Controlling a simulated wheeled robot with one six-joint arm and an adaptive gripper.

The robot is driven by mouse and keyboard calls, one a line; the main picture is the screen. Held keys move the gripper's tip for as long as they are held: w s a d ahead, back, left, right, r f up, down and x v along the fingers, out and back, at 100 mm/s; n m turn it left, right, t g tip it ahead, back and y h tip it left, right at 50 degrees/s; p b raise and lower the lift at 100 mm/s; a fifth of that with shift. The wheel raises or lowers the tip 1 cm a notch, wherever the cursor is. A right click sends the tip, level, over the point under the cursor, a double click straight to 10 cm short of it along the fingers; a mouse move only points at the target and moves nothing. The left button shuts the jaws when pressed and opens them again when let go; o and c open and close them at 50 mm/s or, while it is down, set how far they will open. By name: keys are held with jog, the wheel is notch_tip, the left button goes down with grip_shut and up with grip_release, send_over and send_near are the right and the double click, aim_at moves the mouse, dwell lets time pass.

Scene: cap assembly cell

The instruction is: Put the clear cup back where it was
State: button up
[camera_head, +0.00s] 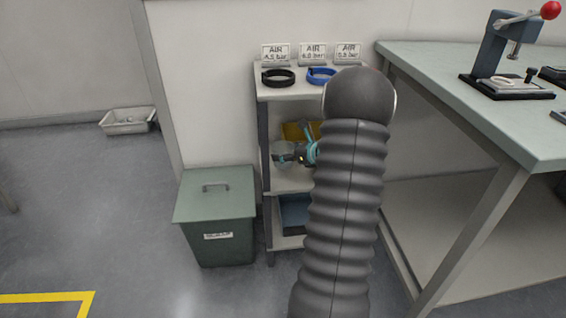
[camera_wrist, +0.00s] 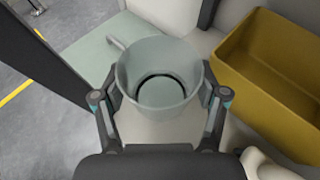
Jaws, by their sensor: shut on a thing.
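The clear cup (camera_wrist: 160,77) is upright between the two fingers of my gripper (camera_wrist: 160,102) in the wrist view. The fingers press on it from both sides, and I see down into its open mouth. In the head view the cup (camera_head: 284,152) shows small at the left of the shelf unit's middle level, with my gripper (camera_head: 300,154) beside it. My own arm hides the right part of that level. Whether the cup's base touches the shelf (camera_wrist: 150,132) I cannot tell.
A yellow bin (camera_wrist: 258,82) stands on the same level, right of the cup. A black and a blue ring (camera_head: 278,76) lie on the top level. A green lidded box (camera_head: 216,200) stands left of the shelf unit, and a workbench (camera_head: 440,85) stands to the right.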

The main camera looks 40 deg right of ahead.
aim_at(283, 163)
jog(key=shift+w+a+f, duration=0.1)
jog(key=shift+w+f, duration=0.25)
jog(key=shift+f, duration=1.9)
jog(key=shift+f, duration=0.25)
jog(key=o, duration=1)
jog(key=shift+r, duration=0.1)
jog(key=shift+o, duration=0.2)
jog(key=shift+r, duration=0.15)
